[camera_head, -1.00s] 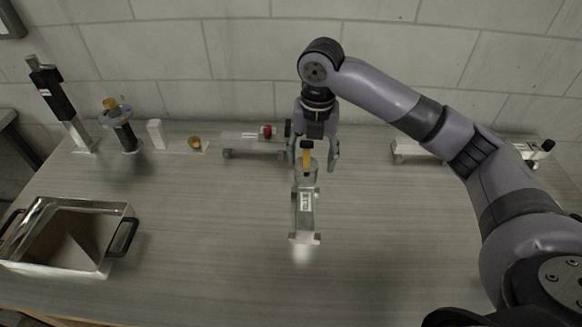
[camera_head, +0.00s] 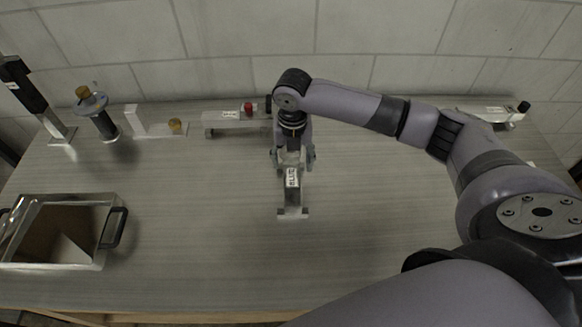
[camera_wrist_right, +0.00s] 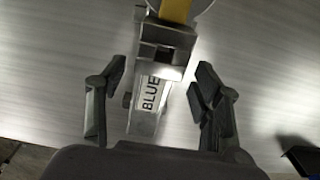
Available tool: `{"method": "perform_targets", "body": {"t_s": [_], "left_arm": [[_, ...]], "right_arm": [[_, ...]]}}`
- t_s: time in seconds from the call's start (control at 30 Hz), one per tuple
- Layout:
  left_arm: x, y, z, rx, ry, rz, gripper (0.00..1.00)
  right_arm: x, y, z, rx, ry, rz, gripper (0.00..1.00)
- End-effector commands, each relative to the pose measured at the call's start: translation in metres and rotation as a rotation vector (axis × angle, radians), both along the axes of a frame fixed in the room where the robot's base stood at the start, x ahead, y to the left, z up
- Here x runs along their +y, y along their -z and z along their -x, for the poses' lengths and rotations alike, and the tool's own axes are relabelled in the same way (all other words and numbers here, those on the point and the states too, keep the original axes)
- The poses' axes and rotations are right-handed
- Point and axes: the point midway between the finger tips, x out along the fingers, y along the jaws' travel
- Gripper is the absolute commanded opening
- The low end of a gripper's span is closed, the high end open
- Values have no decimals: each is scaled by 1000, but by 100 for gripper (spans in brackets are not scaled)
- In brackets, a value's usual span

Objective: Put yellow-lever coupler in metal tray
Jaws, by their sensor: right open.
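The yellow-lever coupler (camera_head: 292,198) is a silver metal piece lying on the table near the middle in the head view. Its label reads "BLUE" in the right wrist view (camera_wrist_right: 150,95), where the yellow lever (camera_wrist_right: 175,10) shows at the top edge. In the head view the lever is hidden behind my right gripper (camera_head: 294,158). That gripper is open, its fingers on either side of the coupler with gaps in the wrist view (camera_wrist_right: 158,85). The metal tray (camera_head: 55,267), with black handles, stands at the left and looks empty. My left gripper is out of view.
A coupler with a red knob (camera_head: 235,116) lies behind the gripper. A white piece with a wooden knob (camera_head: 155,127), a round-topped jack (camera_head: 103,119) and a black-and-silver jack (camera_head: 38,103) stand back left. Another coupler (camera_head: 495,113) lies back right. The table between tray and gripper is clear.

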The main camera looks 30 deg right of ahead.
Motion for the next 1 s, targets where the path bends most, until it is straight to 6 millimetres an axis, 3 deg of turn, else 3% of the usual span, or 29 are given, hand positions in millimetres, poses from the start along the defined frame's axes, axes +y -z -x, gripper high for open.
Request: {"method": "perform_targets", "body": {"t_s": [0.23, 0.4, 0.67, 1.0], "left_arm": [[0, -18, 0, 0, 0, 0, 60], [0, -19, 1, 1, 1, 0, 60], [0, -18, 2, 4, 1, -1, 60], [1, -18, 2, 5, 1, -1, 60]], "right_arm": [[1, 30, -7, 4, 1, 1, 60], [0, 49, -6, 0, 1, 1, 60], [0, 52, -7, 0, 0, 1, 59], [0, 51, -7, 0, 0, 1, 37]]}}
